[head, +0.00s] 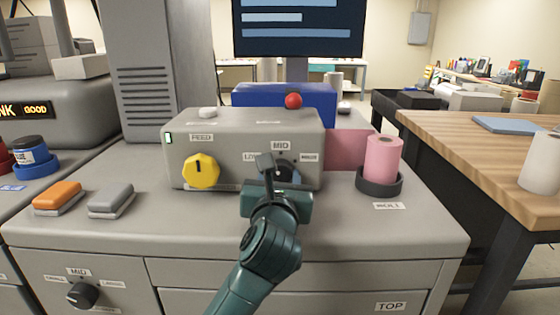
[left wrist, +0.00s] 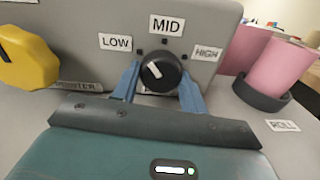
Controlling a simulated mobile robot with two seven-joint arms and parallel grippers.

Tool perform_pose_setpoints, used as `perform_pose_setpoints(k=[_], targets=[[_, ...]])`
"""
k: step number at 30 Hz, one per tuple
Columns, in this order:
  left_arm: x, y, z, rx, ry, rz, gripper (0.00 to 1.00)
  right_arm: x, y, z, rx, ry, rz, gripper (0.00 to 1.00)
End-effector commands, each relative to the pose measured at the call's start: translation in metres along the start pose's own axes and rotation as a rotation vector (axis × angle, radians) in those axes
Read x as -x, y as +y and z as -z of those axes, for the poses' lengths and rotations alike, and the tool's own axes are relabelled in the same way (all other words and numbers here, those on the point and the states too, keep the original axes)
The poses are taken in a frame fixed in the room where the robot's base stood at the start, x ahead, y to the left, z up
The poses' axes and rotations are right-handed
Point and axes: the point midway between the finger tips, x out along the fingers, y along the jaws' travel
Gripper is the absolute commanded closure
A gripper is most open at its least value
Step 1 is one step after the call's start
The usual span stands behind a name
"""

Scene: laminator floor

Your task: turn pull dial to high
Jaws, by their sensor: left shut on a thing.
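The pull dial is a black knob (left wrist: 161,72) with a white pointer line, on the front of a grey box (head: 240,150). Labels LOW (left wrist: 116,43), MID (left wrist: 166,25) and HIGH (left wrist: 207,52) stand around it in the left wrist view. The pointer line is tilted to the upper left, between LOW and MID. My left gripper (left wrist: 160,84) has its blue fingers on both sides of the knob and is shut on it. In the head view my left gripper (head: 279,172) hides most of the knob. My right gripper is not in view.
A yellow FEED knob (head: 201,171) is left of the dial. A pink roll (head: 383,157) stands in a dark holder at the right. Orange (head: 57,196) and grey (head: 110,198) blocks lie at the left. Another black knob (head: 82,294) is on the cabinet front below.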

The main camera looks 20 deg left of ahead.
Motion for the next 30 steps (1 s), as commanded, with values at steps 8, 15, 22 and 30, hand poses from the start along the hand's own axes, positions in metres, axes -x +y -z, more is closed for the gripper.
perform_pose_setpoints(k=[8, 15, 22, 30], targets=[[0.0, 0.001, -0.003, -0.172, 0.011, -0.001, 0.8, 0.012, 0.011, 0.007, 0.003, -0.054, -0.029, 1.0], [0.0, 0.001, -0.001, -0.249, 0.012, -0.002, 0.8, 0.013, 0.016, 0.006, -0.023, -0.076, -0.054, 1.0], [0.0, 0.001, 0.0, -0.268, 0.011, -0.003, 0.8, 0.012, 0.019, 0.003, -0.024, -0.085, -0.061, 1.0], [0.0, 0.001, 0.0, -0.267, 0.011, -0.002, 0.8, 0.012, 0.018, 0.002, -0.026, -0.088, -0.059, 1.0]])
